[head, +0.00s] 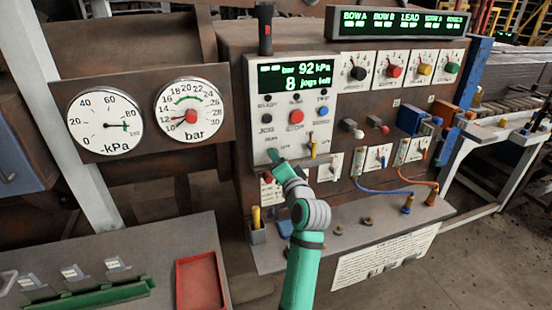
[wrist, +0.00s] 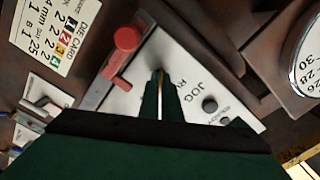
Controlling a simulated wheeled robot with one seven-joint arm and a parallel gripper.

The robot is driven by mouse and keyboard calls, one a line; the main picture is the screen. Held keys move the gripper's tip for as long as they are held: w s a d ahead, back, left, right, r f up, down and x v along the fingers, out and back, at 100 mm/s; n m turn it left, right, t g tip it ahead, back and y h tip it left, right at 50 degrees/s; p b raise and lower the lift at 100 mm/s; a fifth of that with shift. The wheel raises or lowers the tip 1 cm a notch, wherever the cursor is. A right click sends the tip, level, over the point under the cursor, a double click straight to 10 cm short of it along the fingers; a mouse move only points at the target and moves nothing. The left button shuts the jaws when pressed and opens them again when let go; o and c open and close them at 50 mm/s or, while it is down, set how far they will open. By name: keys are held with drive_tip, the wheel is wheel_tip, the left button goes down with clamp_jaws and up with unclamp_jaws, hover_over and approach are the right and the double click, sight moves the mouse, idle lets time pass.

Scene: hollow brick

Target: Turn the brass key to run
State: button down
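The brass key (wrist: 160,92) shows in the wrist view only as a thin yellowish strip between my fingers. My gripper (wrist: 160,96) appears shut on it, close to the white control panel (wrist: 137,96). The panel's JOG lettering and a partly covered label beginning "RU" are beside the fingertips. In the head view, my gripper (head: 275,156) is at the lower left of the white panel (head: 257,92), below the JOG button (head: 266,118). It hides the key there, and I cannot tell the key's angle.
A red knob (wrist: 127,38) stands out close to the fingers in the wrist view. The display (head: 295,77) reads 92 kPa and 8 jogs left. Two gauges (head: 105,124) (head: 190,108) are at left; a shelf (head: 285,258) lies below.

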drive_tip(key=n, duration=1.1)
drive_tip(key=shift+n, duration=0.4)
idle(0.3)
drive_tip(key=c, duration=2)
unclamp_jaws()
drive_tip(key=v, duration=1.1)
drive_tip(key=shift+w, duration=0.1)
